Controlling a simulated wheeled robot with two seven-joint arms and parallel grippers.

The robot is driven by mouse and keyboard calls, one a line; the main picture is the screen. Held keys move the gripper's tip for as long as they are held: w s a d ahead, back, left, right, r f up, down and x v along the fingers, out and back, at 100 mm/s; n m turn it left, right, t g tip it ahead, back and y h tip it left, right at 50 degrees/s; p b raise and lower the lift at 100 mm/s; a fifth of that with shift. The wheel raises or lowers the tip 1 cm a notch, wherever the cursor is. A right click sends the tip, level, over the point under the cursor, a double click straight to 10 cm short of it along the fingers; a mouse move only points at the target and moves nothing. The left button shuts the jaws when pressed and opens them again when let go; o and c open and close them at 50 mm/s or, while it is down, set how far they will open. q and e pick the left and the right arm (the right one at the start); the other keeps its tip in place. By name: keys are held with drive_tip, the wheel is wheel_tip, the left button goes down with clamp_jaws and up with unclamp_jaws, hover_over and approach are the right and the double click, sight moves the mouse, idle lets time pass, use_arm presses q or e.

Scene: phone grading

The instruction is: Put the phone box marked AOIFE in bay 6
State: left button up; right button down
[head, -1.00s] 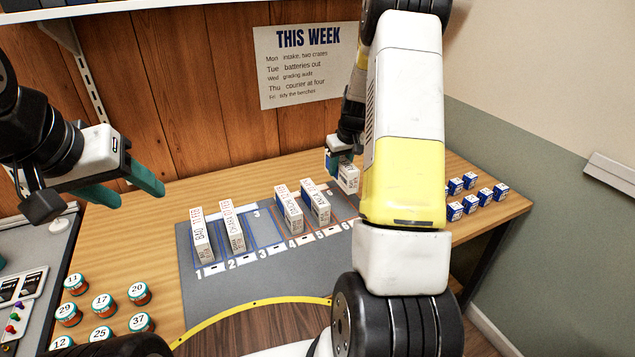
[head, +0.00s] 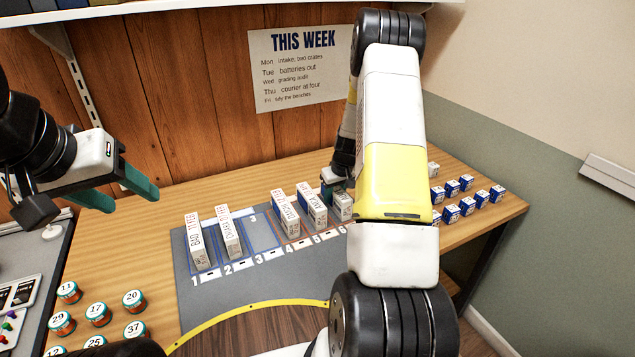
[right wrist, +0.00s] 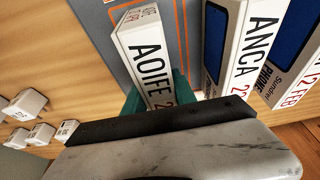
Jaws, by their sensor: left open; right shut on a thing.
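The white phone box marked AOIFE (right wrist: 148,55) is upright between the teal fingers of my right gripper (right wrist: 155,97) in the right wrist view. In the head view this box (head: 342,206) is at bay 6 of the grey mat (head: 245,297), behind the bay's number label (head: 341,231). An orange bay outline shows beside it in the wrist view. I cannot tell whether its base touches the mat. My right gripper is shut on it, partly hidden by my arm. My left gripper (head: 128,190) is open and empty at the left, above the table.
The box marked ANCA (right wrist: 250,50) stands close beside, in bay 5 (head: 313,206). Other boxes stand in bay 4 (head: 285,214), bay 2 (head: 230,233) and bay 1 (head: 197,243); bay 3 (head: 260,234) is empty. Small blue-and-white boxes (head: 467,205) sit right, numbered jars (head: 97,314) left.

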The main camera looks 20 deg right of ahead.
drive_tip(key=c, duration=1)
unclamp_jaws()
drive_tip(key=shift+f, duration=0.1)
drive_tip(key=v, duration=1.1)
drive_tip(key=shift+r, duration=0.4)
drive_tip(key=s+a+r, duration=0.2)
drive_tip(key=a+r, duration=0.1)
drive_tip(key=r, duration=0.2)
drive_tip(key=s+a+r, duration=0.3)
drive_tip(key=r, duration=0.3)
drive_tip(key=s+a+r+t, duration=0.1)
drive_tip(key=s+a+r, duration=0.2)
drive_tip(key=s, duration=0.5)
drive_tip(key=s+a+r+t+y, duration=0.1)
drive_tip(key=s+a+r, duration=0.3)
drive_tip(key=s, duration=0.4)
drive_tip(key=s+a+r+m, duration=0.1)
drive_tip(key=s+a+r, duration=0.3)
drive_tip(key=s, duration=0.4)
drive_tip(key=shift+a+r+t+y, duration=0.25)
drive_tip(key=shift+r+t+y, duration=0.15)
drive_tip(key=shift+r, duration=0.05)
drive_tip(key=shift+w, duration=0.1)
